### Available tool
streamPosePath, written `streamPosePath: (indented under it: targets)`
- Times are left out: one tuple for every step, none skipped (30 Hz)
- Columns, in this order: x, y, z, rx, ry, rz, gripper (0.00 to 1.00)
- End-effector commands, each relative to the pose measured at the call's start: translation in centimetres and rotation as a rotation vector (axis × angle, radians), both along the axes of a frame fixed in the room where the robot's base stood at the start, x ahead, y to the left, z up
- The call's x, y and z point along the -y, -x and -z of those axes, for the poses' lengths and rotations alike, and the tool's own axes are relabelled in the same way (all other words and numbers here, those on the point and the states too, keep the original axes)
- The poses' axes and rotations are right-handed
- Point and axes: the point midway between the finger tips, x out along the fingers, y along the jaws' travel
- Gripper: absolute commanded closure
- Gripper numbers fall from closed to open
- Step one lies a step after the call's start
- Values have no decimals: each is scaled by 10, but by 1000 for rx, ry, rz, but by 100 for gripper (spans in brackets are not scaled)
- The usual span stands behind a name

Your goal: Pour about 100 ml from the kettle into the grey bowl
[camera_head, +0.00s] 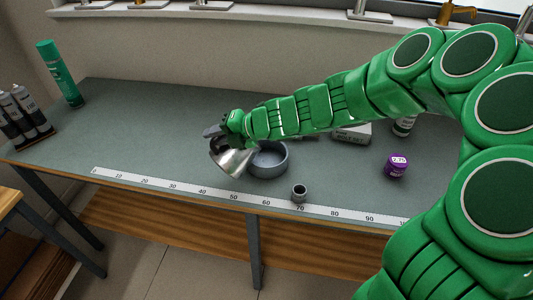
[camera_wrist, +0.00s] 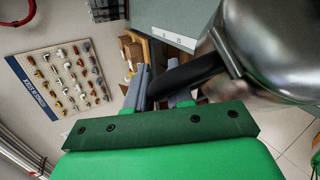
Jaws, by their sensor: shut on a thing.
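The metal kettle (camera_head: 233,160) is held tilted at the left rim of the grey bowl (camera_head: 270,160), overlapping it in the head view. The bowl stands on the workbench and its inside looks grey; I cannot make out any liquid. My gripper (camera_head: 220,131) is shut on the kettle's black handle. In the wrist view my gripper's fingers (camera_wrist: 160,92) close around the handle, and the shiny kettle body (camera_wrist: 270,45) fills the upper right. The spout and any stream are not clear in either view.
A green spray can (camera_head: 60,73) and dark cartridges (camera_head: 28,115) stand far left. The left bench top is clear.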

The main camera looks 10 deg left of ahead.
Motion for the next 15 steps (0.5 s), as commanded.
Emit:
streamPosePath:
  targets:
    - [1, -1, 0, -5, -4, 2, 100]
    - [1, -2, 0, -8, -8, 2, 100]
    - [2, -2, -1, -14, -12, 2, 100]
    - [2, -3, -1, -17, -15, 2, 100]
    - [3, -3, -1, -21, -18, 3, 100]
    - [3, -4, -1, -25, -23, 2, 100]
    - [4, -4, -1, -29, -26, 3, 100]
    - [4, -5, -1, -32, -29, 3, 100]
    - [4, -5, -1, -38, -34, 2, 100]
    - [5, -6, -1, -42, -38, 2, 100]
    - [5, -6, -2, -47, -43, 2, 100]
    - [6, -7, -3, -52, -48, 1, 100]
    - [6, -7, -4, -56, -52, 1, 100]
    - [6, -8, -5, -62, -57, 1, 100]
    - [7, -8, -5, -67, -62, 1, 100]
